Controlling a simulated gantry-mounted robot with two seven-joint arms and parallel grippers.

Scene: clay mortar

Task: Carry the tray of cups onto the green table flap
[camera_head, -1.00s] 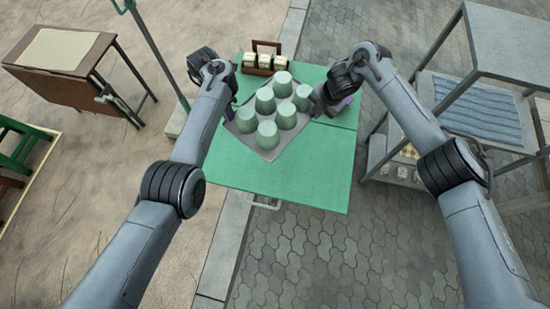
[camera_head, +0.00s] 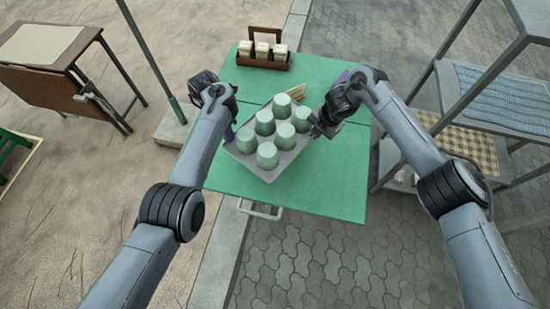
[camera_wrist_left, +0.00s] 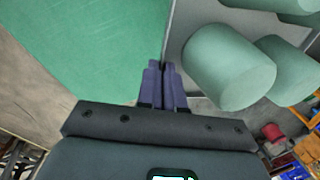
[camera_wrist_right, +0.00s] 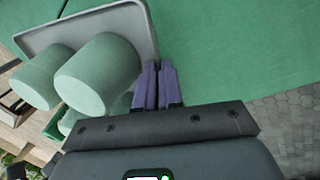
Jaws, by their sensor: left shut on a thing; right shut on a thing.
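The grey tray (camera_head: 268,176) carries several upright pale green cups (camera_head: 267,156). It is turned at an angle over the green table; I cannot tell whether it touches the surface. The green flap (camera_head: 320,190) is the near part of the tabletop, and the tray covers some of it. My left gripper (camera_head: 233,130) is shut on the tray's left side; the tray edge shows between its purple fingers in the left wrist view (camera_wrist_left: 165,85). My right gripper (camera_head: 320,128) is shut on the right side, also seen in the right wrist view (camera_wrist_right: 155,85).
A wooden caddy (camera_head: 262,60) stands at the table's far end, and a small wooden item (camera_head: 297,91) lies behind the tray. A grey shelf rack (camera_head: 480,85) stands at right. The flap's near right is clear.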

